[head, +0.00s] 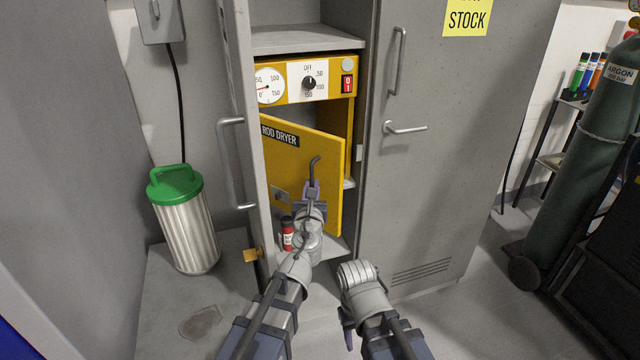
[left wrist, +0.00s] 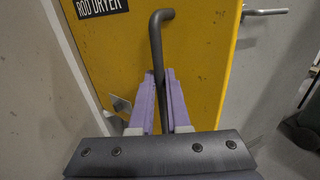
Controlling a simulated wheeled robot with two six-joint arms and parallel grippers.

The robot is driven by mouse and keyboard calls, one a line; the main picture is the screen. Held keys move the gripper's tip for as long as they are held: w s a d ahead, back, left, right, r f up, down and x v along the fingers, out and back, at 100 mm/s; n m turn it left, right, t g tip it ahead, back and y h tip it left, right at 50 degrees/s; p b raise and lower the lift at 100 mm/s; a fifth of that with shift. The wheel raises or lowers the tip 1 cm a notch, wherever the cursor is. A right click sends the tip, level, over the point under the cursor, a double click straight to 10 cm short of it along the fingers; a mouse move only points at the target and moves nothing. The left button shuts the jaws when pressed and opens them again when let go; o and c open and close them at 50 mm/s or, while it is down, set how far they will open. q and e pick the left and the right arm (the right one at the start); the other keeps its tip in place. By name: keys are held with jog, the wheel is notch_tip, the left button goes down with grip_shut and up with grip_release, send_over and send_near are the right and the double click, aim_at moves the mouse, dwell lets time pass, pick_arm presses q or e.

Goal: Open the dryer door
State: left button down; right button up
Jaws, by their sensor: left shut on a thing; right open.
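The rod dryer (head: 342,83) is a yellow box inside a grey cabinet, with a gauge, a dial and a red switch on its front. Its yellow door (head: 298,163), labelled ROD DRYER, stands ajar at an angle, and a dark gap shows above and beside it. My left gripper (head: 313,186) is shut on the dark bent door handle (head: 315,165). In the left wrist view the handle (left wrist: 157,50) runs down between the purple fingers (left wrist: 162,100), in front of the yellow door (left wrist: 200,60). My right gripper (head: 347,325) is low, right of the left arm, apart from the dryer; its fingers are mostly hidden.
The left cabinet door (head: 236,130) stands open beside the dryer. The right cabinet door (head: 450,150) is shut. A red bottle (head: 288,234) stands below the dryer door. A green-lidded canister (head: 185,225) is at left, and an argon cylinder (head: 590,150) at right.

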pick_arm(q)
jog(key=shift+w+a+y, duration=0.1)
jog(key=shift+a+y, duration=0.2)
jog(key=shift+a, duration=0.25)
jog(key=c, duration=1)
grip_release()
jog(key=shift+a, duration=0.15)
jog(key=shift+o, duration=0.5)
jog(key=shift+f, duration=0.1)
jog(key=shift+d, duration=0.2)
